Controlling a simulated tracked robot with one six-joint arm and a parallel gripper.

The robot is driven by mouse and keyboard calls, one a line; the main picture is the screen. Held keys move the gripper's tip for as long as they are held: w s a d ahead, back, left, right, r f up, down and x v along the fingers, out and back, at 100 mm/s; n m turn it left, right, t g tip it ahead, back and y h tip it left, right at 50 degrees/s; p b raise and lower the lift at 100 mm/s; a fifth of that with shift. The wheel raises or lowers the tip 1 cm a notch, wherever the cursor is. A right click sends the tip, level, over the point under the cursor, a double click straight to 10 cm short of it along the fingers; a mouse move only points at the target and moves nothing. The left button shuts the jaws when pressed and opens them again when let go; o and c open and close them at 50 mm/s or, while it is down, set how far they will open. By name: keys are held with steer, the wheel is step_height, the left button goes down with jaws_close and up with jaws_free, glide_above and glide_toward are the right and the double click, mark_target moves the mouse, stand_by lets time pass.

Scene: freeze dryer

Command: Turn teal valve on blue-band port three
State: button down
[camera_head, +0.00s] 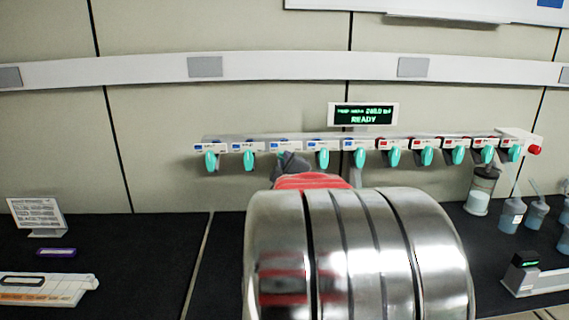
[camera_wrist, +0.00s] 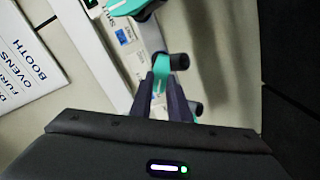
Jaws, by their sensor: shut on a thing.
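The manifold (camera_head: 300,143) runs along the wall with a row of teal valves under blue-marked ports on the left and red-marked ports on the right. My gripper (camera_head: 288,161) is at the third blue-marked port from the left and mostly hides its valve in the head view. In the wrist view my gripper (camera_wrist: 168,88) is shut on a teal valve (camera_wrist: 160,72), which shows between the dark fingers. Other teal valves hang on both sides, such as the second one (camera_head: 249,160) and the fourth one (camera_head: 323,158). These valves hang down.
A display reading READY (camera_head: 362,115) stands above the manifold. A flask (camera_head: 480,191) hangs at the right end, near several blue-liquid containers (camera_head: 512,214). A sign (camera_head: 37,215) and a white tray (camera_head: 45,289) are at the left.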

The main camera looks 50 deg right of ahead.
steer(key=shift+d+f+m, duration=0.15)
steer(key=shift+m, duration=0.15)
steer(key=m, duration=1.1)
steer(key=shift+s+d, duration=0.15)
steer(key=shift+s, duration=0.05)
stand_by(0.6)
steer(key=c, duration=2)
jaws_free()
steer(key=shift+c, duration=0.2)
steer(key=o, duration=0.4)
steer(key=shift+c, duration=0.2)
